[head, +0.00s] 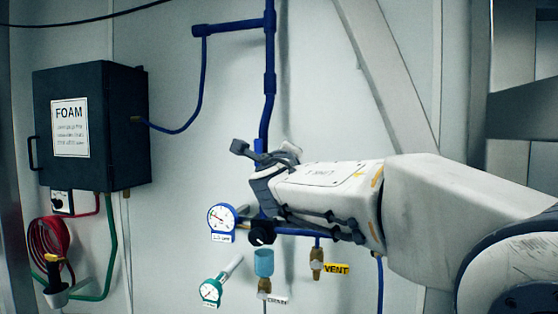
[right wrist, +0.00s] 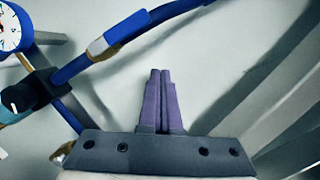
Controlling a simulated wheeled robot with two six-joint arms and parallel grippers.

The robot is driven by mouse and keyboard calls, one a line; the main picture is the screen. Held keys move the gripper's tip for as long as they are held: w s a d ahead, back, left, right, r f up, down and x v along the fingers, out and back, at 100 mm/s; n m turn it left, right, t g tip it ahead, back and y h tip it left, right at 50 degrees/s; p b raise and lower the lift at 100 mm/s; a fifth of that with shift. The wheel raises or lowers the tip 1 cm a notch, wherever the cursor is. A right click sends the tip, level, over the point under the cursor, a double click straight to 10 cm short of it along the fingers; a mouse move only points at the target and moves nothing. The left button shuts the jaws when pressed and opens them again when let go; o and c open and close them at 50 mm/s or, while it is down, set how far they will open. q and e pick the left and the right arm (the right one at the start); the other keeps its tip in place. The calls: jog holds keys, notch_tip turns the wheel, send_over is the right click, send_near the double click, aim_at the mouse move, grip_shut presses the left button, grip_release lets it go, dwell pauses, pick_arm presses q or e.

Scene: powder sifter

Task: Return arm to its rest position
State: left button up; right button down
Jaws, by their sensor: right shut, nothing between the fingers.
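My right arm (head: 330,190) reaches in from the right in the head view, its wrist in front of the blue pipework on the wall. My right gripper (right wrist: 160,75) shows in the right wrist view with its two purple fingers shut together and nothing between them. The fingers point toward the pale wall, below and to the right of a blue pipe (right wrist: 140,37), and look apart from it. In the head view the fingertips are hard to make out against the wrist and pipes. My left gripper is not in view.
A dark FOAM box (head: 118,125) hangs on the wall at left, above a coiled red hose (head: 48,240). A blue gauge (head: 222,217), a green gauge (head: 211,291) and a brass VENT valve (head: 316,262) sit close to my wrist. A diagonal beam (head: 385,70) stands at upper right.

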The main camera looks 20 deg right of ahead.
jog(key=r+b+v, duration=0.1)
jog(key=v, duration=0.4)
jog(key=s+a+f+m+g+y+b, duration=0.1)
jog(key=s+a+f+m+g, duration=0.15)
jog(key=f+m, duration=0.55)
jog(key=s+a+f+m+g+y+b, duration=0.15)
jog(key=s+f+m+g, duration=0.25)
jog(key=f, duration=0.8)
jog(key=s+a+f+m+g+y+b, duration=0.15)
jog(key=s+f+m+g, duration=0.35)
jog(key=f, duration=0.6)
jog(key=s+a+f+m+g+y, duration=0.1)
jog(key=s+a+f+m+g, duration=0.2)
jog(key=s+f+m, duration=0.5)
jog(key=s+a+f+m+g+y+b, duration=0.1)
jog(key=s+a+f+m+g, duration=0.3)
jog(key=s+f+m, duration=0.5)
jog(key=s+m+y, duration=0.1)
jog(key=s+m, duration=0.1)
jog(key=s, duration=0.2)
jog(key=shift+f, duration=0.3)
